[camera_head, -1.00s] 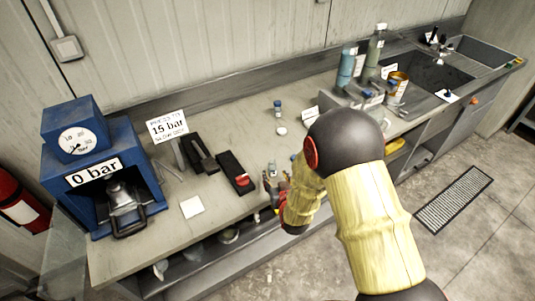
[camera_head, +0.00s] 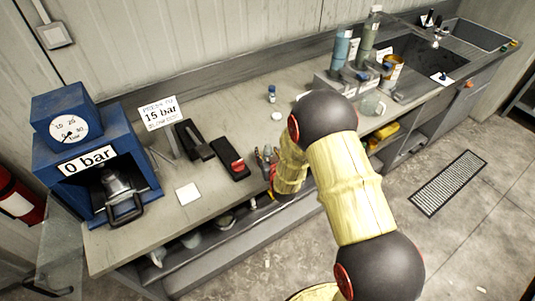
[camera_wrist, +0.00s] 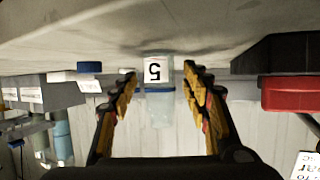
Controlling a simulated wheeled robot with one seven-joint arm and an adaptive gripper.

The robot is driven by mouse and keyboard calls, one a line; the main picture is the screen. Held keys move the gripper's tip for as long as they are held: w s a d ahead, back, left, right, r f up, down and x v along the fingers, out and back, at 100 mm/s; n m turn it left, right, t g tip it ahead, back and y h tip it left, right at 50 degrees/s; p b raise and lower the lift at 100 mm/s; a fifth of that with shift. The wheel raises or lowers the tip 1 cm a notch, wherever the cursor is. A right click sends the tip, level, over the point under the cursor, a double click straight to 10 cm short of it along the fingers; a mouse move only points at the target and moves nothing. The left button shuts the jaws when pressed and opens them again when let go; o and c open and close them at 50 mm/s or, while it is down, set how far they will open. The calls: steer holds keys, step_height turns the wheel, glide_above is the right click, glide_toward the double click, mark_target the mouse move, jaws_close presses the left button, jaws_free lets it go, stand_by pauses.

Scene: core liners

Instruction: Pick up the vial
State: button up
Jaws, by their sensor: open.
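A small vial (camera_head: 271,93) with a blue top and pale label stands on the counter in the head view. In the wrist view, which is upside down, a vial (camera_wrist: 158,72) labelled 5, with a blue band and translucent end, appears centred in the opening between my fingers. I cannot tell for sure that both views show the same vial. My gripper (camera_wrist: 159,76) is open and empty, with visible gaps on both sides of the vial. In the head view my gripper (camera_head: 266,158) is low over the counter's front edge, partly hidden by my arm.
A white disc (camera_head: 277,117) lies near the vial. Black blocks, one with a red part (camera_head: 237,165), lie to the left, beyond a white square (camera_head: 188,193). A blue press (camera_head: 95,160) stands at the far left. Bottles (camera_head: 341,52) and a sink are at the right.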

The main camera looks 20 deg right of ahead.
steer(key=shift+c, duration=1.3)
steer(key=c, duration=0.9)
steer(key=shift+r, duration=0.1)
steer(key=shift+c, duration=0.2)
